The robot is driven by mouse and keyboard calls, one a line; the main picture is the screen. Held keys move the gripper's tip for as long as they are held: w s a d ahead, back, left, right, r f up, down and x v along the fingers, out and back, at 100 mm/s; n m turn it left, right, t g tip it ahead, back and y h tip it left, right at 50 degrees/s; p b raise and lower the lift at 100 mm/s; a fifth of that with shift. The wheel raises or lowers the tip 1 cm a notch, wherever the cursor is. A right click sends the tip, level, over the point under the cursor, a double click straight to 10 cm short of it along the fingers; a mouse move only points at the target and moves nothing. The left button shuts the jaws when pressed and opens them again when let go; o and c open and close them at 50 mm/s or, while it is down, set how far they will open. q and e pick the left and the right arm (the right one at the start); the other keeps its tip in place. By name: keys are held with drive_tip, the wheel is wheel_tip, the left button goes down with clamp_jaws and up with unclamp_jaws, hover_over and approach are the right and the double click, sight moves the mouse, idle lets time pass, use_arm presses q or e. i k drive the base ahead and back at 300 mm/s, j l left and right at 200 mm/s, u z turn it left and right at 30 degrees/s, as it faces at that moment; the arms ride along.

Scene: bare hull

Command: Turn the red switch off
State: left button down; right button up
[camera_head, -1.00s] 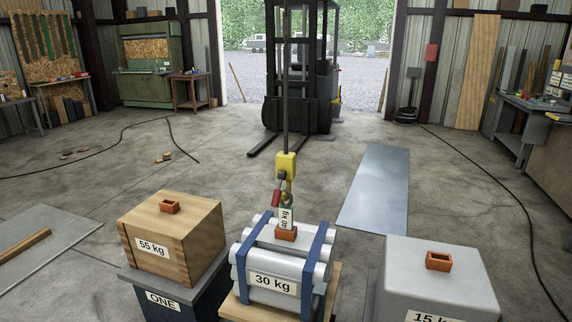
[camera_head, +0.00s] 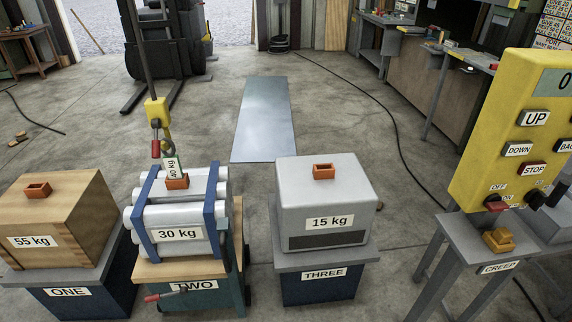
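A red switch (camera_head: 496,204) sits at the lower left of a yellow control panel (camera_head: 487,130) at the right. An OFF label (camera_head: 498,187) is just above it and an ON label (camera_head: 508,205) is beside it. Its exact lever position is too small to tell. A black knob or lever (camera_head: 546,196) sticks out near the panel's lower right. I cannot tell if it belongs to the panel. Neither of my grippers can be made out in view.
A grey stand (camera_head: 445,240) bears a yellow block (camera_head: 498,241) above a CREEP label. Three loads stand left of it: a wooden box (camera_head: 75,205), a strapped pipe bundle (camera_head: 180,215) under a hook (camera_head: 157,112), and a grey box (camera_head: 325,185). A cable crosses the floor.

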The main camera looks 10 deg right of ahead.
sight(495, 203)
drive_tip(key=z, duration=1.7)
